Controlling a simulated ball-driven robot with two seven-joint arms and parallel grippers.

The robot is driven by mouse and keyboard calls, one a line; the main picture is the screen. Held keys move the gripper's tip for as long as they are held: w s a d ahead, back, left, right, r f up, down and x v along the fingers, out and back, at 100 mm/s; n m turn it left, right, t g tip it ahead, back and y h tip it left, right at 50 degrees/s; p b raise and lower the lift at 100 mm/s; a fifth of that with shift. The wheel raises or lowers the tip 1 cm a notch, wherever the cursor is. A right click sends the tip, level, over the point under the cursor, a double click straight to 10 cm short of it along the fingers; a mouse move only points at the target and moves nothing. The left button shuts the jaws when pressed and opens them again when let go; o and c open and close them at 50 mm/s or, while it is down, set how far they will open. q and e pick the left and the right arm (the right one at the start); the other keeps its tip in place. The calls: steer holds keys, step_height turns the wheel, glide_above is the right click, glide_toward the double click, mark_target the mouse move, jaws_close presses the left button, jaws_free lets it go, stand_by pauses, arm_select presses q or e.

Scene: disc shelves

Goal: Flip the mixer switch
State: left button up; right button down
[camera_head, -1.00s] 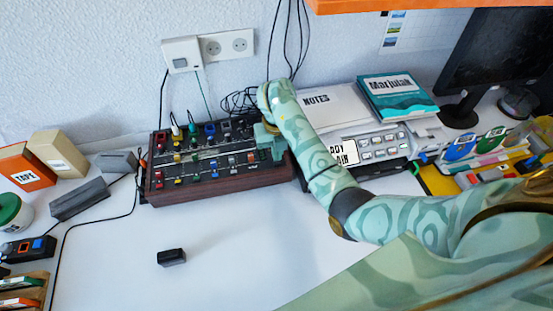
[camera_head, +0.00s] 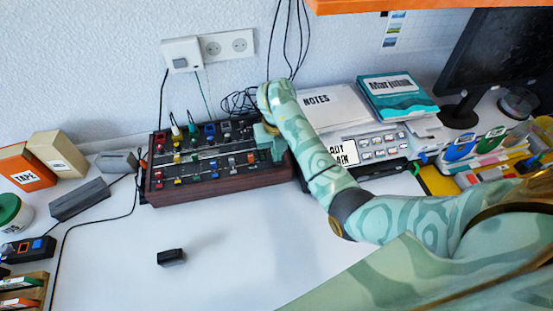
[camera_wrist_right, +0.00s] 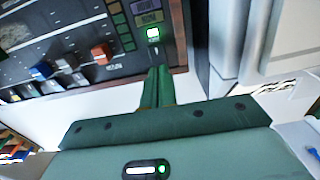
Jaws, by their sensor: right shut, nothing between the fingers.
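The mixer (camera_head: 215,189) is a dark panel in a brown wooden case, with rows of coloured knobs and sliders. It stands against the wall at the back of the desk. My right gripper (camera_head: 277,156) is over the mixer's right end and hides that part of the panel. In the right wrist view, its green fingers (camera_wrist_right: 158,74) are shut and empty, close to the panel's edge. I cannot tell whether the fingers touch the panel. My left gripper is not in view.
A grey device with buttons (camera_head: 378,153) stands right of the mixer, with a notes box (camera_head: 330,103) behind it. A small black block (camera_head: 171,257) lies on the white desk in front. Grey blocks and a cable are on the left.

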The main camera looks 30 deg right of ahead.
steer(key=shift+f+b, duration=0.65)
steer(key=shift+f, duration=0.3)
stand_by(1.0)
steer(key=shift+r+p, duration=0.55)
step_height(320, 180, up, 6)
steer(key=p, duration=0.5)
steer(key=shift+f, duration=0.1)
